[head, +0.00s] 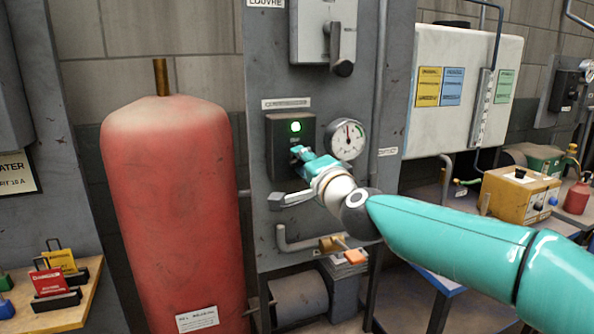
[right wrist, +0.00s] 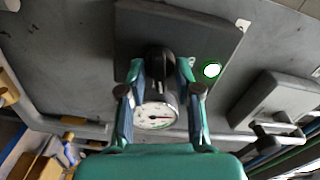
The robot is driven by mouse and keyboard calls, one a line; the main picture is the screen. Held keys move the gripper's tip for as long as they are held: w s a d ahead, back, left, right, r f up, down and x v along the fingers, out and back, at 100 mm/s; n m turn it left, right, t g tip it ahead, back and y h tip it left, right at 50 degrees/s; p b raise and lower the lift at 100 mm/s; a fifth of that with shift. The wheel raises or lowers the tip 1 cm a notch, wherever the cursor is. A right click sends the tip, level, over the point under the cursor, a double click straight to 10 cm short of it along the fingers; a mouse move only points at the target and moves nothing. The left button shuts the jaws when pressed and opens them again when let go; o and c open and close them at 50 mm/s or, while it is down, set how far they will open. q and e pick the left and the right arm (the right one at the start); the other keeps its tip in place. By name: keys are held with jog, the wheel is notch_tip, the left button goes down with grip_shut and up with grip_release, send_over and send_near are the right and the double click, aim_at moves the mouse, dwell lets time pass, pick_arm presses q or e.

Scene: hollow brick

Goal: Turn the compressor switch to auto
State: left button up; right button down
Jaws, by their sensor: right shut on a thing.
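The compressor switch box (head: 275,135) is a dark box on the grey panel, with a lit green lamp (head: 295,127) near its top. My right gripper (head: 299,152) reaches it from the right, its fingertips at the box front below the lamp. In the right wrist view its two fingers (right wrist: 161,70) are shut on the black switch knob (right wrist: 161,58), one on each side. The green lamp also shows there (right wrist: 212,69). In the head view the knob is hidden by the gripper, and its labels are too small to read. My left gripper is in neither view.
A round pressure gauge (head: 347,140) sits right of the box, close to my right gripper. A lever-handled grey box (head: 323,35) is above. A grey lever (head: 290,198) and pipe are below. A red tank (head: 175,210) stands at left.

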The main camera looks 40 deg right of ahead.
jog(key=shift+d+r+m+b, duration=0.1)
jog(key=shift+m+b, duration=0.3)
jog(key=shift+m, duration=0.9)
jog(key=c, duration=1.2)
grip_release()
jog(key=o, duration=0.4)
jog(key=shift+w, duration=0.2)
jog(key=shift+s, duration=0.15)
jog(key=v, duration=1.2)
